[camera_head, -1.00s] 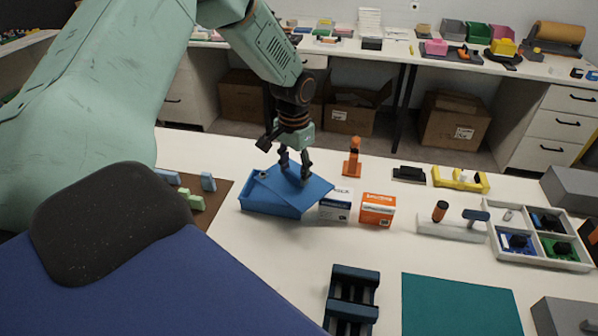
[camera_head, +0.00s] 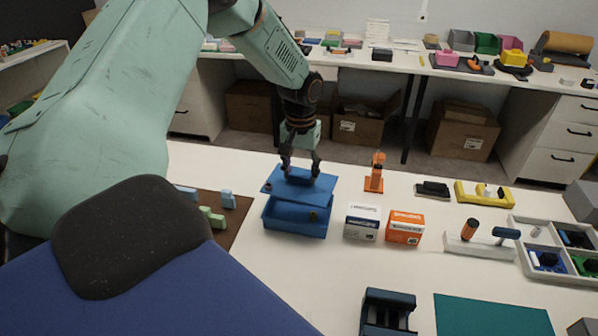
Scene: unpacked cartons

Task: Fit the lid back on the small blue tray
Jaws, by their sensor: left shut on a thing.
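The small blue tray (camera_head: 293,220) stands on the white table, left of two small boxes. Its blue lid (camera_head: 315,193) is above it, set toward the tray's back, with the front part of the tray open. My left gripper (camera_head: 300,174) is shut on the lid's top and holds it from above. The fingers hide part of the lid's middle. I cannot tell whether the lid touches the tray's rim.
A white-blue box (camera_head: 362,222) and an orange box (camera_head: 405,228) stand just right of the tray. An orange stand (camera_head: 375,173) is behind them. A brown mat (camera_head: 232,213) with blocks lies left. A teal mat (camera_head: 490,316) lies at front right.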

